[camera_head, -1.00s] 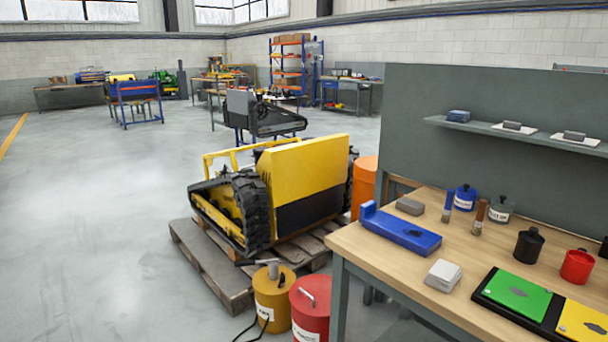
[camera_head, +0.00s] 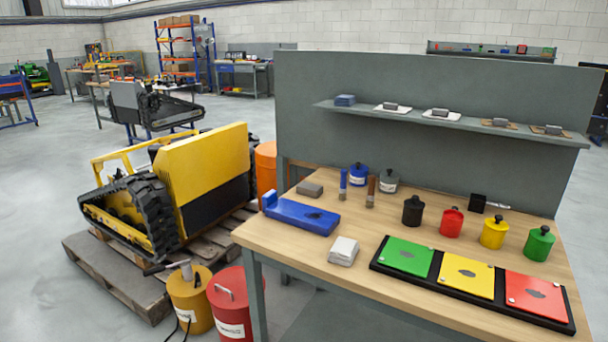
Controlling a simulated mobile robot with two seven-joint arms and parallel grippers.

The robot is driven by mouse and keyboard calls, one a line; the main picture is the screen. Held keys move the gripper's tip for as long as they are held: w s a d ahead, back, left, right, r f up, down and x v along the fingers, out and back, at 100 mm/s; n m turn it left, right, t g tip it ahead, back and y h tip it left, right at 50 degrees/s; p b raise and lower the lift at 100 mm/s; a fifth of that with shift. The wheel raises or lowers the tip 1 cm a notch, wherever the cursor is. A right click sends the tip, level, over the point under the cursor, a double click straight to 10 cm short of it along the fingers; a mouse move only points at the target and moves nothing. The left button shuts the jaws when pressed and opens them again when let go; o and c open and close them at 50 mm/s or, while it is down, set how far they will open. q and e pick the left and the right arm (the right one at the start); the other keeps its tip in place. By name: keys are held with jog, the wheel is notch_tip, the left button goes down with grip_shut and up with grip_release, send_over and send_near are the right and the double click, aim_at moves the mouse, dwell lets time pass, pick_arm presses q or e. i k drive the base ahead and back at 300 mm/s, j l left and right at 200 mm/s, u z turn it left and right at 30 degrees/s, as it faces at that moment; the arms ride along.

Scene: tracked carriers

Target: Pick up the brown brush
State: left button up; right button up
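The brown brush (camera_head: 371,190) stands upright on the wooden workbench (camera_head: 340,290), with its brown handle up and pale bristles down. A blue brush (camera_head: 343,184) stands just to its left. A grey canister (camera_head: 389,182) stands close behind it to the right, and a blue canister (camera_head: 358,175) behind it to the left. Neither of my grippers shows in the head view.
A blue fixture (camera_head: 300,215), a grey block (camera_head: 310,189) and a white stack (camera_head: 343,251) lie at the bench's left. Black (camera_head: 412,211), red (camera_head: 451,222), yellow (camera_head: 494,232) and green (camera_head: 538,243) canisters stand behind a coloured panel tray (camera_head: 376,267). A shelf (camera_head: 460,125) overhangs the back.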

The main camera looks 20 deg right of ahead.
aim_at(370, 195)
jog(key=z, duration=1.5)
jog(key=i+z, duration=0.5)
jog(key=z, duration=0.2)
